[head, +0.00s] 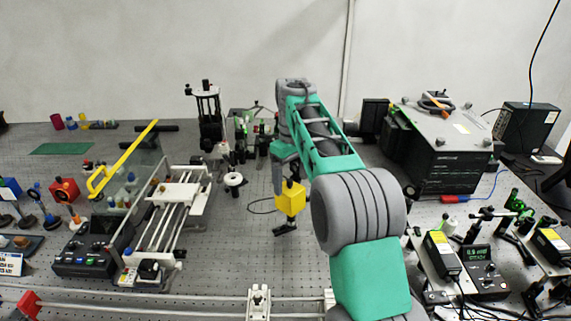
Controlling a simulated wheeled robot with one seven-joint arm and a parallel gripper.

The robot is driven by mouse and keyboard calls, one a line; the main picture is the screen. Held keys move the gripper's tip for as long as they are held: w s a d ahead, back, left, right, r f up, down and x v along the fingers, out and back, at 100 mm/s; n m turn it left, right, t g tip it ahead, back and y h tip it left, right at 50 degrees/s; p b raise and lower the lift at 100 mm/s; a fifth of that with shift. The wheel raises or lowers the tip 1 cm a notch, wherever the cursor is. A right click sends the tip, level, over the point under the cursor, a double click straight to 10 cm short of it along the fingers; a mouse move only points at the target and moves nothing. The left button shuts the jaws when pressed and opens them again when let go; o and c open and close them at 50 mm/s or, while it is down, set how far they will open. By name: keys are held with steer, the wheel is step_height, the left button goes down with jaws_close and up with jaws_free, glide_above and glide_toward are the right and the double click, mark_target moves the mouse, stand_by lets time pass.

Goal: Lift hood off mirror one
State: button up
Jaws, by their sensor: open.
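A yellow box-shaped hood (291,200) sits at the middle of the bench over a small dark mount (286,229), whose lower part shows beneath it. A mirror under the hood is hidden, and no label shows which mirror it is. My gripper (283,178) points down from the end of my teal and grey arm, right at the hood's upper left side. It is open. The fingers are small and partly lost behind the hood, so I cannot tell whether they are around it or touching it.
A linear stage (178,192) with a clear panel and yellow handle (107,177) stands to the left. A dark instrument box (445,152) stands back right. A white rail (130,298) crosses the front.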

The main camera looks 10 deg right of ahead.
mark_target(290, 199)
steer(key=shift+w+f, duration=0.15)
steer(key=shift+f, duration=0.1)
step_height(290, 199, down, 7)
steer(key=shift+a+f, duration=0.15)
steer(key=c, duration=1.4)
steer(key=shift+r+p, duration=2.05)
steer(key=shift+p, duration=0.05)
steer(key=shift+w+a+r+p, duration=0.1)
steer(key=shift+r+p, duration=1.7)
steer(key=shift+r, duration=0.2)
steer(key=shift+r, duration=0.1)
steer(key=shift+r+p, duration=0.2)
steer(key=shift+p, duration=0.25)
